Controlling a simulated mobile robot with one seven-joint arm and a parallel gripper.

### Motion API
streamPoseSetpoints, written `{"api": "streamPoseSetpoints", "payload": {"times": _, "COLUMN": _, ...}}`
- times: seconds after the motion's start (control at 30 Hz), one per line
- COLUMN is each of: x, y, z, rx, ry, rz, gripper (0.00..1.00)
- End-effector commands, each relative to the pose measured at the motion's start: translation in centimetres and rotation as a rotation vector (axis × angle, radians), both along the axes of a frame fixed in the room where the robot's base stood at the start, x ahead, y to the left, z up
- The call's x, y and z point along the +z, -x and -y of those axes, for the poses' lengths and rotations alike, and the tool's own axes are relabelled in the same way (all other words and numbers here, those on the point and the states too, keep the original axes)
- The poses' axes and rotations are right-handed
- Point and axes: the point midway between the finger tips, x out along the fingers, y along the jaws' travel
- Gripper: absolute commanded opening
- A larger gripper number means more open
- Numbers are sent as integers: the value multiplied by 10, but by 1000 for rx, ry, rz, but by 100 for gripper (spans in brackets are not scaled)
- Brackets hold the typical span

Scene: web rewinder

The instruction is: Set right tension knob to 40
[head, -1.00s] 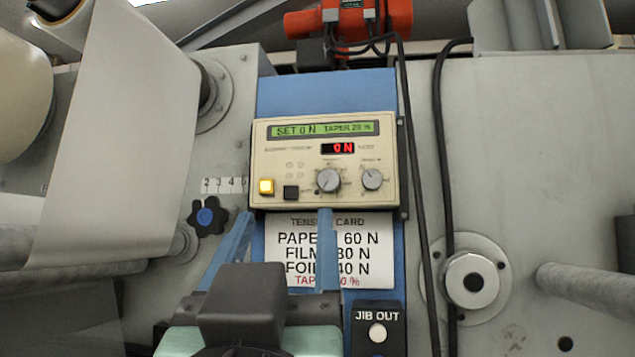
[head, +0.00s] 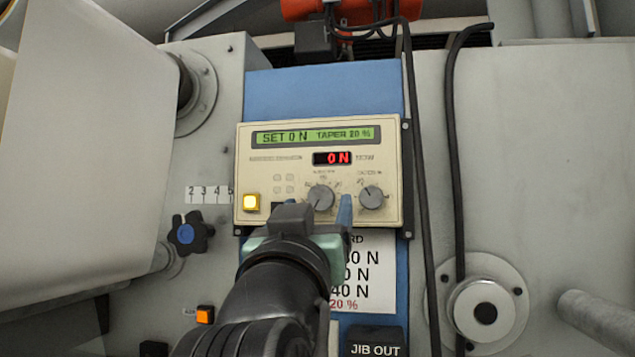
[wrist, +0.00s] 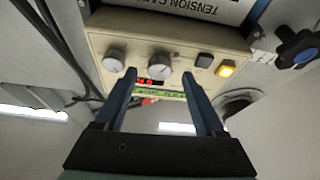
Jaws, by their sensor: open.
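The cream control panel (head: 300,215) carries two grey round knobs side by side: a left knob (head: 320,198) and a right knob (head: 371,197). Their small scale labels are hard to read. The green display (head: 314,136) reads SET 0 N, TAPER 20 %, and the red display (head: 332,158) reads 0 N. My gripper (wrist: 160,75) is open and empty. In the wrist view, the left knob (wrist: 160,63) shows between its fingertips and the right knob (wrist: 113,60) lies beyond the left finger. In the head view, one blue finger (head: 345,210) shows just below and between the knobs.
A lit yellow button (head: 250,203) sits at the panel's lower left; a dark button (wrist: 204,60) is beside it. Below are the tension card (head: 375,275), partly hidden by my arm, and the JIB OUT box (head: 374,340). Black cables (head: 415,150) run down right of the panel.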

Motion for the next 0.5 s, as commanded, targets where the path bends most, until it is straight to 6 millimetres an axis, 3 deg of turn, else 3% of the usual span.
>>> {"api": "streamPoseSetpoints", "payload": {"times": 0.2, "x": 6, "y": -14, "z": 3, "rx": -1, "ry": 0, "rz": 0, "gripper": 72}}
{"api": "streamPoseSetpoints", "payload": {"times": 0.47, "x": 6, "y": -15, "z": 3, "rx": -1, "ry": 0, "rz": 1, "gripper": 72}}
{"api": "streamPoseSetpoints", "payload": {"times": 0.5, "x": 6, "y": -15, "z": 3, "rx": -1, "ry": 0, "rz": 1, "gripper": 66}}
